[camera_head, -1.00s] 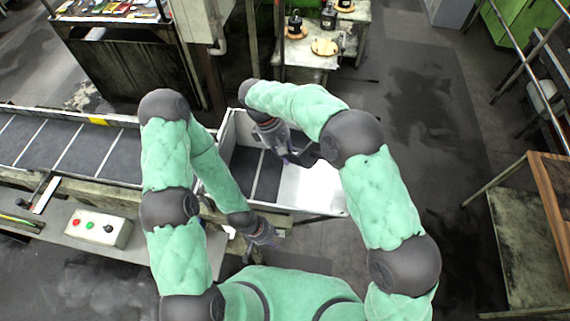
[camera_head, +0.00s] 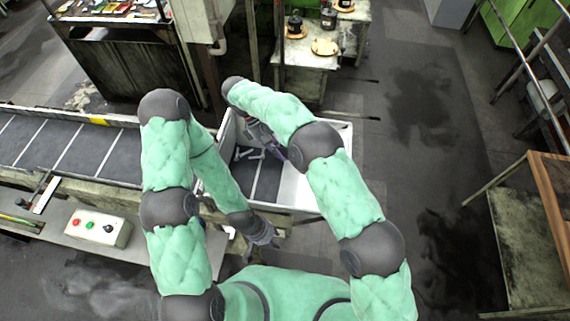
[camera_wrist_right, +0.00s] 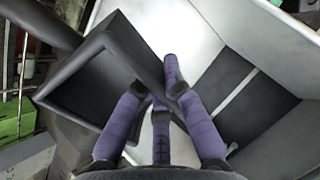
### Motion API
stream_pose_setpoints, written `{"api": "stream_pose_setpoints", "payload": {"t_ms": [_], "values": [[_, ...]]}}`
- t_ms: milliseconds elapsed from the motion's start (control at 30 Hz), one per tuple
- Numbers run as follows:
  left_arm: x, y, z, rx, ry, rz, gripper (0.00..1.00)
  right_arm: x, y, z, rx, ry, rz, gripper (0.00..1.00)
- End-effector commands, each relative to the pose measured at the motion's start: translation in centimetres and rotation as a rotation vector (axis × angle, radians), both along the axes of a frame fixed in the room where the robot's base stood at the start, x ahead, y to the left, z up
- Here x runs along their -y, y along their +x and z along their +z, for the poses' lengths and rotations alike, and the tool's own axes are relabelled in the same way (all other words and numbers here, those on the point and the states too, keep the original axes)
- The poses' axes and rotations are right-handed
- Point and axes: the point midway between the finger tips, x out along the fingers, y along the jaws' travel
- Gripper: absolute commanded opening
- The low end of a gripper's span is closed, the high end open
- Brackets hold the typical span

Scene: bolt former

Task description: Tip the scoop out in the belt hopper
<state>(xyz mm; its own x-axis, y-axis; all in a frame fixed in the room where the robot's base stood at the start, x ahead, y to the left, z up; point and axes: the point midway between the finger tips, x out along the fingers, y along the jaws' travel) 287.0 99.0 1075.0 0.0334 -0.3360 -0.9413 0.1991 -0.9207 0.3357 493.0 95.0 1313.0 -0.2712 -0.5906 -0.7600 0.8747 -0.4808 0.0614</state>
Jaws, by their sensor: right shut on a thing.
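In the head view my right gripper (camera_head: 272,143) is inside the hopper outline, and the arm mostly hides the scoop.
The belt conveyor (camera_head: 75,150) runs in from the left. A control box (camera_head: 98,228) with buttons is at its near side. A small table (camera_head: 305,55) stands behind the hopper. A wood-topped bench (camera_head: 550,190) is at the right. The floor between is clear.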

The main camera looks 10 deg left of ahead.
Motion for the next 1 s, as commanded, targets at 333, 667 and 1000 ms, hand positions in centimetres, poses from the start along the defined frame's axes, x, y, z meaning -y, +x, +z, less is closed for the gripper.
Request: {"api": "stream_pose_setpoints", "payload": {"t_ms": [333,667,1000], "values": [[0.0,0.0,-0.6,-0.001,0.000,0.000,0.40,-0.1,0.2,0.0,0.007,0.004,-0.001,0.00],[0.0,0.0,-1.1,-0.001,0.000,0.000,0.40,0.0,0.1,-0.7,0.004,0.002,-0.001,0.00],[0.0,0.0,-1.0,0.000,0.000,0.000,0.40,0.0,0.1,-0.3,0.003,0.002,-0.001,0.00]]}}
